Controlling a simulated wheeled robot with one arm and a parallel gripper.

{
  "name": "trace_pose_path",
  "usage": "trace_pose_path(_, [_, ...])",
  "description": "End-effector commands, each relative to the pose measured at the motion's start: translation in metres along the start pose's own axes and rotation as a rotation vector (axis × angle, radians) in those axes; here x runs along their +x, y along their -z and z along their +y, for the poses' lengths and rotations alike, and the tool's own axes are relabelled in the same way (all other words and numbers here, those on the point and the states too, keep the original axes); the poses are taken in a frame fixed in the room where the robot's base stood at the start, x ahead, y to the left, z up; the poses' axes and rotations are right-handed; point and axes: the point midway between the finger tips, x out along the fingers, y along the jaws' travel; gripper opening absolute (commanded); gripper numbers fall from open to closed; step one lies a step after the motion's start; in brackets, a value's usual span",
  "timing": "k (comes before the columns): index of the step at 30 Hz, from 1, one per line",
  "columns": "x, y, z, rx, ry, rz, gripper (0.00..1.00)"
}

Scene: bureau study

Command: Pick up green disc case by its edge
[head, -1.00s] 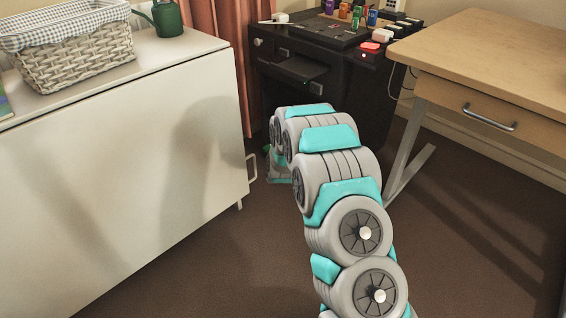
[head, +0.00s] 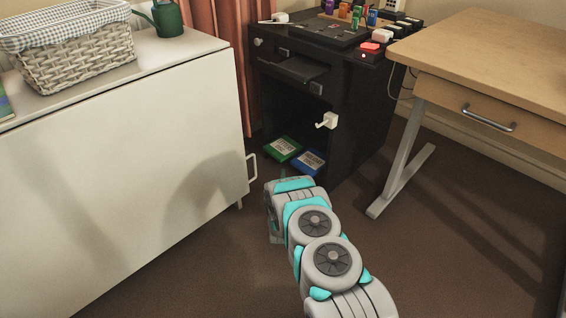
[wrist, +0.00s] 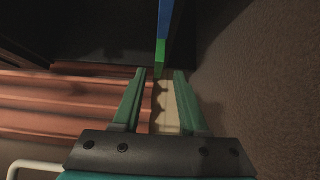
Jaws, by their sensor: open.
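The green disc case (head: 282,149) lies flat at the bottom of the black cabinet's open lower compartment, at its front left. A blue case (head: 308,162) lies to its right. In the wrist view the green case (wrist: 160,56) shows as a narrow edge just beyond my fingertips, with the blue case (wrist: 165,18) beyond it. My gripper (wrist: 160,74) is open and empty, its two green fingers pointing toward the green edge. In the head view my arm hides most of the gripper, low in front of the cabinet.
The black cabinet (head: 357,120) has a white handle-like piece (head: 327,120) at its opening. A white cabinet (head: 120,150) stands close on the left, with a wire handle (head: 251,167). A wooden desk (head: 490,60) stands on the right.

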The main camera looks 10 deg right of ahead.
Motion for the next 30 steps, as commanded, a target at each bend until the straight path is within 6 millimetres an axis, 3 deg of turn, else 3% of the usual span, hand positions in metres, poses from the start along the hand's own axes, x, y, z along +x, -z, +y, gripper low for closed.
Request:
trace_pose_path(19, [0.079, 0.000, -0.001, 0.003, -0.001, 0.000, 0.42])
trace_pose_path(30, [0.094, -0.001, -0.001, 0.001, 0.004, 0.000, 0.42])
